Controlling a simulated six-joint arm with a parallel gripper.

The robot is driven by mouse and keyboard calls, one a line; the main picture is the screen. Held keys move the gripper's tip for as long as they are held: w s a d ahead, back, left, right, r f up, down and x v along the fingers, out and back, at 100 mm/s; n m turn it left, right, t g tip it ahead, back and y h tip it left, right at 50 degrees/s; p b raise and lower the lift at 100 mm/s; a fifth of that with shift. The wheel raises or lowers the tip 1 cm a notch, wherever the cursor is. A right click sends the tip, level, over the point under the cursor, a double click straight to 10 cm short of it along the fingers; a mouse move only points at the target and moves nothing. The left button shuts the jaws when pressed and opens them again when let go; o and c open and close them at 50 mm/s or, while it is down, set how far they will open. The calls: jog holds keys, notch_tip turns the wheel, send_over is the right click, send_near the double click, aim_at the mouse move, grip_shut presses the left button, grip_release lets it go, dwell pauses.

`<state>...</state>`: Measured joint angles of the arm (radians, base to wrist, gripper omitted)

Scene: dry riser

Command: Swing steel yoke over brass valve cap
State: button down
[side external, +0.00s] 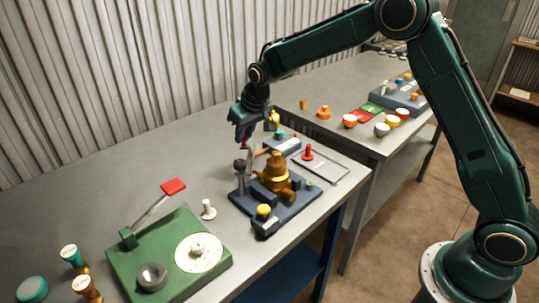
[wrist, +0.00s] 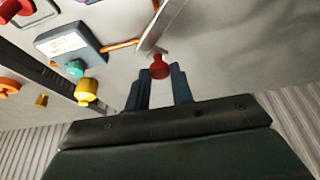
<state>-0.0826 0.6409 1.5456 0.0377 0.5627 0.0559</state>
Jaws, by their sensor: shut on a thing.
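The brass valve cap (side external: 274,165) sits on top of a brass valve body on a dark blue base plate (side external: 262,222). The steel yoke (side external: 247,162) stands raised at the left of the cap, apart from it. In the wrist view the yoke (wrist: 164,25) is a pale bar ending in a red knob (wrist: 159,67). My gripper (side external: 245,138) is above and to the left of the cap. In the wrist view my gripper (wrist: 160,75) has its two fingers shut on the red knob. The cap is not visible in the wrist view.
A green fixture (side external: 125,262) with a red-tipped lever stands at the left. A small white peg (side external: 208,209) is between it and the base plate. A yellow knob (side external: 264,210) is at the plate's front. A grey tray (side external: 335,172) with a red piece lies behind right.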

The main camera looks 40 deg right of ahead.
jog(key=shift+s+d, duration=0.1)
jog(key=shift+s, duration=0.05)
jog(key=s+d+m+g+h, duration=0.1)
jog(key=s+d+m+h, duration=0.1)
jog(key=s+m, duration=0.5)
jog(key=shift+s+d+m+g+h, duration=0.35)
jog(key=shift+m+h, duration=0.25)
jog(key=shift+m, duration=0.5)
jog(key=c, duration=1.2)
grip_release()
jog(key=shift+c, duration=0.2)
jog(key=shift+r, duration=0.1)
